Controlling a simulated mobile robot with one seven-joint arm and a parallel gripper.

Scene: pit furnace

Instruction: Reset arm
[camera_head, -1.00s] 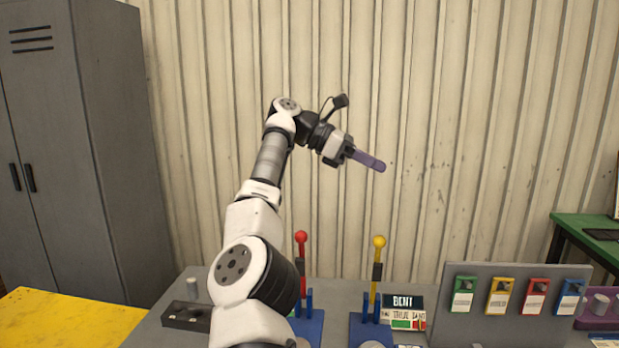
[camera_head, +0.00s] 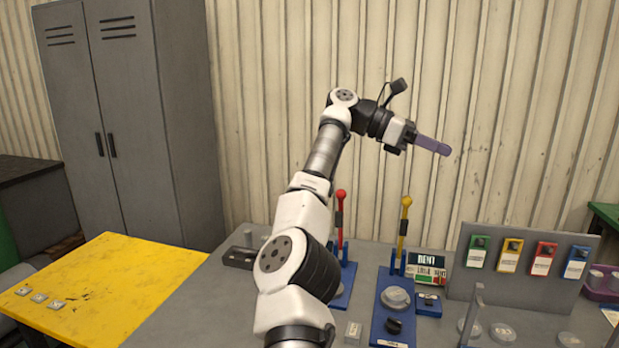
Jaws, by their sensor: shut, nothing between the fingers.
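My arm rises from the bottom centre of the head view, bent at the elbow. My gripper (camera_head: 433,145) points to the right and slightly down, high above the grey bench and in front of the corrugated wall. Its purple fingers are shut together with nothing between them. It touches nothing.
Below stand a red-knobbed lever (camera_head: 341,222) and a yellow-knobbed lever (camera_head: 404,228) on blue bases. A grey panel (camera_head: 465,291) with several coloured tags stands at right. A yellow table (camera_head: 110,285) and a grey locker (camera_head: 130,120) are at left. The air around my gripper is clear.

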